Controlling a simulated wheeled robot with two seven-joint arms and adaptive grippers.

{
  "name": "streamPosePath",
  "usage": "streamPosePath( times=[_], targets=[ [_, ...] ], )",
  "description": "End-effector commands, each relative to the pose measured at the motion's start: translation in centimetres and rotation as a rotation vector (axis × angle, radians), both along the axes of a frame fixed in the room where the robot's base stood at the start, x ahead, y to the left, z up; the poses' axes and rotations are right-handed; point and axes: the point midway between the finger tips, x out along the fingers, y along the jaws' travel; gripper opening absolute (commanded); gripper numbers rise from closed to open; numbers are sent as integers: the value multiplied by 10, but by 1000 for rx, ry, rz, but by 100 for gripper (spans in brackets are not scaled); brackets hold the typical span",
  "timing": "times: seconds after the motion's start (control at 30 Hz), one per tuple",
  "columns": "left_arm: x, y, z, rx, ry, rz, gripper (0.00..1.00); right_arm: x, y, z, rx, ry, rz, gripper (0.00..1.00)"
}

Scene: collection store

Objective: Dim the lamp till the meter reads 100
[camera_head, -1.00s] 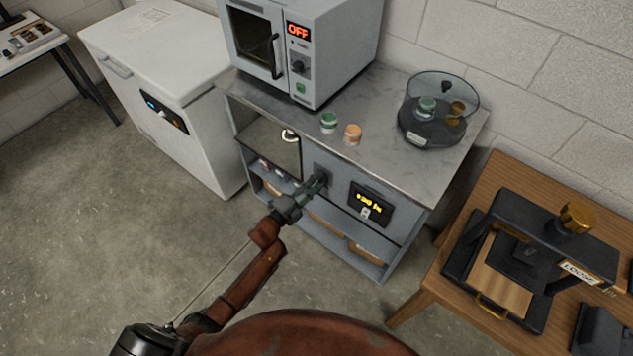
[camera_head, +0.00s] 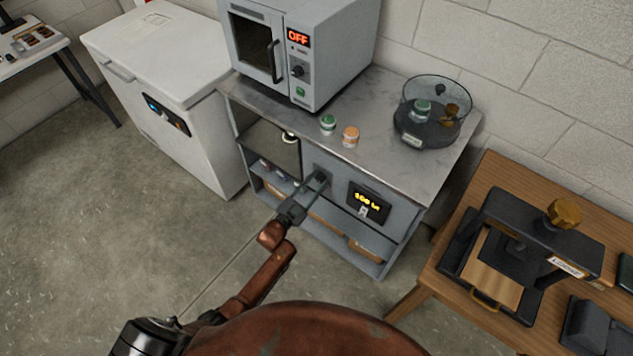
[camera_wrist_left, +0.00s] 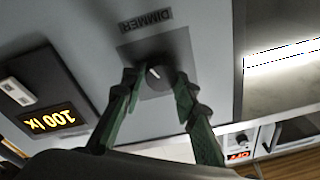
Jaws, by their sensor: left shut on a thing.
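The dimmer knob (camera_wrist_left: 154,74) is dark with a pale pointer line, on a square plate under the label DIMMER (camera_wrist_left: 146,25) in the left wrist view. My left gripper (camera_wrist_left: 155,82) is shut on this knob, one finger on each side. In the head view my left gripper (camera_head: 315,186) reaches the cabinet front at the knob plate. The meter (camera_head: 368,201) is right of it with yellow digits. In the left wrist view the meter (camera_wrist_left: 46,118) appears upside down and reads 100 lx. The lamp itself I cannot make out; a bright strip (camera_wrist_left: 283,53) glows in the left wrist view.
A microwave-like oven (camera_head: 295,50) showing OFF, two small jars (camera_head: 328,124) and a glass-walled round case (camera_head: 432,110) stand on the cabinet top (camera_head: 385,135). A wooden table (camera_head: 440,278) with a press (camera_head: 530,240) is at right. A white chest (camera_head: 165,60) stands left.

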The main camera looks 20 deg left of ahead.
Motion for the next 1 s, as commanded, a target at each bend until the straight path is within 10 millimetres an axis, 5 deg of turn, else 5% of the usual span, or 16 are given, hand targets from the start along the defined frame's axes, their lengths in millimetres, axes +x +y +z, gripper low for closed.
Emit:
streamPosePath(
  times=[0.73, 0.77, 1.0],
  targets=[
    [-1, 0, -2, -78, 32, 0, 3, 1, -4, 4, -4, -2, 1, 0],
    [-1, 0, -2, -78, 32, 0, 30, 1, -4, 4, -4, -2, 1, 0],
    [0, 0, -1, -78, 30, -1, 45, 1, -1, 4, -2, -2, 0, 0]
  ],
)
